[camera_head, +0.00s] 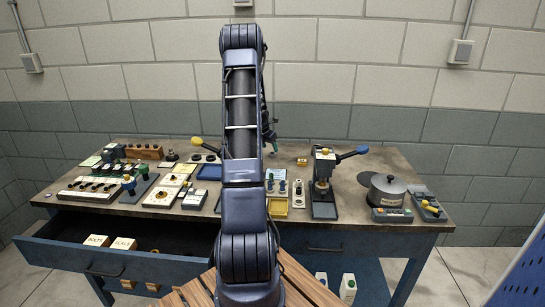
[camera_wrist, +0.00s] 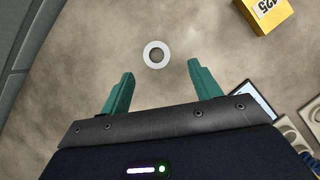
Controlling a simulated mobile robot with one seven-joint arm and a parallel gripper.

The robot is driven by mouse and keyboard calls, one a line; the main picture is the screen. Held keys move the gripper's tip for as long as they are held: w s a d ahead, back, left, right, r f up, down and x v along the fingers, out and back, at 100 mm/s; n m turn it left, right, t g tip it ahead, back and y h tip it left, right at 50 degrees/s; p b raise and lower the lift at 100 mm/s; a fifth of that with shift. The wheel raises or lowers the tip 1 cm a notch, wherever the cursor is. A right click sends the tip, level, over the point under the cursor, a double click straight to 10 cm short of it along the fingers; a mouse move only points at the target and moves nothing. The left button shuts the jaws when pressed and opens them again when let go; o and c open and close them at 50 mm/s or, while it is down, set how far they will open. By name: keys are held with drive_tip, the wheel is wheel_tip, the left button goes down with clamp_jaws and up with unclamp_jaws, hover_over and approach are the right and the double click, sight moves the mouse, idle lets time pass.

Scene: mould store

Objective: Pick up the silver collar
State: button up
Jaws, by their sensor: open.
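The silver collar (camera_wrist: 157,43) is a pale flat ring lying on the worn brown tabletop in the wrist view. My gripper (camera_wrist: 161,69) has its two green fingers spread wide apart with nothing between them. The collar lies just beyond the fingertips, roughly centred between them, and neither finger touches it. In the head view my arm reaches over the bench, and a bit of green finger (camera_head: 273,147) shows past the arm. The collar cannot be made out there; my arm covers that part of the table.
A yellow block marked 425 (camera_wrist: 265,12) lies right of the collar. A black press (camera_head: 323,180) with a blue-knobbed lever and a round grey pot (camera_head: 386,190) stand to the right. Small parts crowd the bench's left. A drawer (camera_head: 110,262) hangs open at front left.

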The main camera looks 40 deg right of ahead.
sight(272, 153)
drive_tip(key=shift+w+x, duration=0.15)
drive_tip(key=shift+x, duration=1.15)
drive_tip(key=shift+w+x, duration=0.15)
drive_tip(key=shift+x, duration=1.15)
drive_tip(key=c, duration=1.1)
drive_tip(key=shift+c, duration=0.2)
